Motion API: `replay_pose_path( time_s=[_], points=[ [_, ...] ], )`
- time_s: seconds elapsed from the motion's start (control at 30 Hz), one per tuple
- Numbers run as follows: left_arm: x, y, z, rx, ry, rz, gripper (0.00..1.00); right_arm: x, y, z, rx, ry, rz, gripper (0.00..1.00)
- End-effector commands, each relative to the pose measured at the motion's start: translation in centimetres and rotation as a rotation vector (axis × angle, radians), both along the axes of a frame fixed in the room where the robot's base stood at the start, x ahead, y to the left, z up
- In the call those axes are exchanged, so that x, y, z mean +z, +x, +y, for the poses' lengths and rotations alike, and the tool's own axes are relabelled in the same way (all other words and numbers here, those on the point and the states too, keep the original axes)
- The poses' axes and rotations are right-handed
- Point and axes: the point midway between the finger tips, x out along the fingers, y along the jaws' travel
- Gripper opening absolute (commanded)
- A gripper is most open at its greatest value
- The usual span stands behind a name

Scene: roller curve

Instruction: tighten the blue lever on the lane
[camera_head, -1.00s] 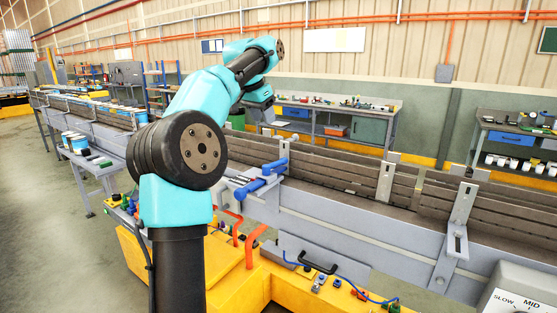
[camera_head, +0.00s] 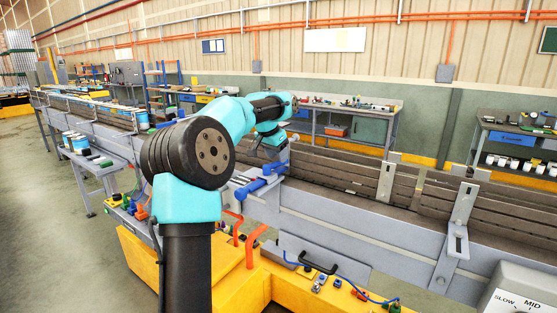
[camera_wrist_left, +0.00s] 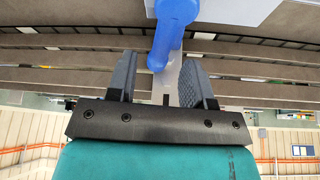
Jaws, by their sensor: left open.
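The blue lever (camera_head: 251,187) sits on a grey bracket at the near side rail of the conveyor lane (camera_head: 345,228). My left gripper (camera_head: 272,160) is above and just behind it, pointing down, and partly hides the lever's upper end. In the left wrist view the gripper (camera_wrist_left: 160,62) is open. My right gripper is not in view.
Upright metal brackets (camera_head: 459,222) stand along the lane to the right. A speed dial box (camera_head: 515,290) is at the lower right. Orange hooked handles (camera_head: 255,246) rise from the yellow base in front. A side table (camera_head: 88,160) with cans stands at the left.

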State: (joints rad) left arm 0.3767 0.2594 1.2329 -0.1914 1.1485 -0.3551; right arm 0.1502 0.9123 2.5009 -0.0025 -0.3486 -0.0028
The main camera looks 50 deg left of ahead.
Motion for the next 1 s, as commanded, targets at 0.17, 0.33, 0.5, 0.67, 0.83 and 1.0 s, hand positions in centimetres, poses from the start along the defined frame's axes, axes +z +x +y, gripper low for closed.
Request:
replay_pose_path(
  time_s=[0.17,0.33,0.5,0.67,0.83,1.0],
  points=[
    [-1.7,0.6,0.1,0.001,0.000,0.001,0.47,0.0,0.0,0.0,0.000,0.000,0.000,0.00],
    [-2.0,0.8,0.1,0.001,0.001,-0.001,0.47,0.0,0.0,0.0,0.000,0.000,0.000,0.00],
    [-2.0,0.8,0.1,0.001,0.000,-0.001,0.47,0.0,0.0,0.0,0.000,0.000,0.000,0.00],
    [-2.0,0.8,0.1,0.000,0.000,-0.001,0.33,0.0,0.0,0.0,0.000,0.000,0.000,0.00],
    [-2.0,0.8,0.1,0.000,0.000,-0.001,0.17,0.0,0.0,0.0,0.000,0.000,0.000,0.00],
    [-2.0,0.8,0.1,0.001,0.000,-0.001,0.01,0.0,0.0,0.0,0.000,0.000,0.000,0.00]
  ],
)
